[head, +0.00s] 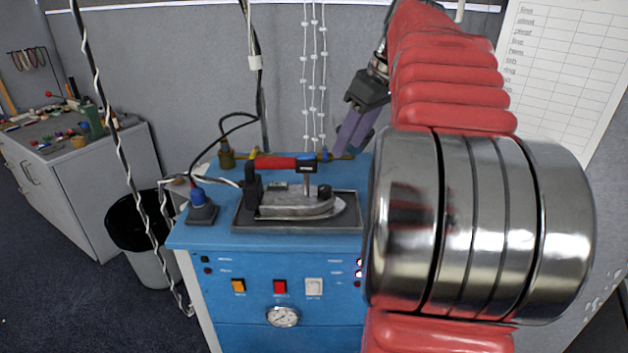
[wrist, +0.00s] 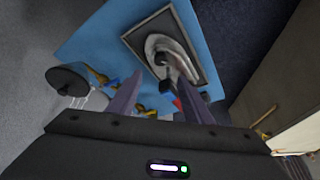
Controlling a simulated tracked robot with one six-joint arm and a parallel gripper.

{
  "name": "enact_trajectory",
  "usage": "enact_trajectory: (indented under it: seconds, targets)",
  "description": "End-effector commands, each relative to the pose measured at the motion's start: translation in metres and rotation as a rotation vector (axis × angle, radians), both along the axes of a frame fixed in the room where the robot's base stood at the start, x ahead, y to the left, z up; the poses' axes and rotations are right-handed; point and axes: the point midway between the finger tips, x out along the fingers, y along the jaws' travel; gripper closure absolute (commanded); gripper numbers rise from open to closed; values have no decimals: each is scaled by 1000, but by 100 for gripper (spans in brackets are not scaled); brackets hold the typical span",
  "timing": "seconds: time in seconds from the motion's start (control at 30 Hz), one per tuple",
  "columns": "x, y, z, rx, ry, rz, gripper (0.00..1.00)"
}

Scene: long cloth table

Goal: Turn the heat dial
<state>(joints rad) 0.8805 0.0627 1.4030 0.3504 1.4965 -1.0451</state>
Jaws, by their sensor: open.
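A steam iron (head: 290,207) lies on a dark tray (head: 243,220) on top of a blue cabinet (head: 210,237). It has a red handle (head: 275,162) and a small black knob (head: 325,191) near its right end. I cannot tell for sure which part is the heat dial. My gripper (head: 345,150) hangs behind and to the right of the iron, above the cabinet's back edge, apart from the iron. In the wrist view its two purple-grey fingers (wrist: 155,98) are spread and empty, and the iron (wrist: 170,50) shows beyond them.
My large red and silver arm hides the cabinet's right side. Buttons and a round gauge (head: 283,316) are on the cabinet front. Cables hang at the left and over the back. A black bin (head: 140,235) and a grey workbench (head: 100,165) stand left.

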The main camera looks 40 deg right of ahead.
Motion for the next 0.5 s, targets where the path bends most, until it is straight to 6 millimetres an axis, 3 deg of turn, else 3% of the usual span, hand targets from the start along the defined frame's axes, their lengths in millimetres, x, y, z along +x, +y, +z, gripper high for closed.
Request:
enact_trajectory:
  seconds: [0.3,0.5]
  targets:
    - [1,1,-2,0,0,-1,54]
    - [7,3,-16,2,1,0,54]
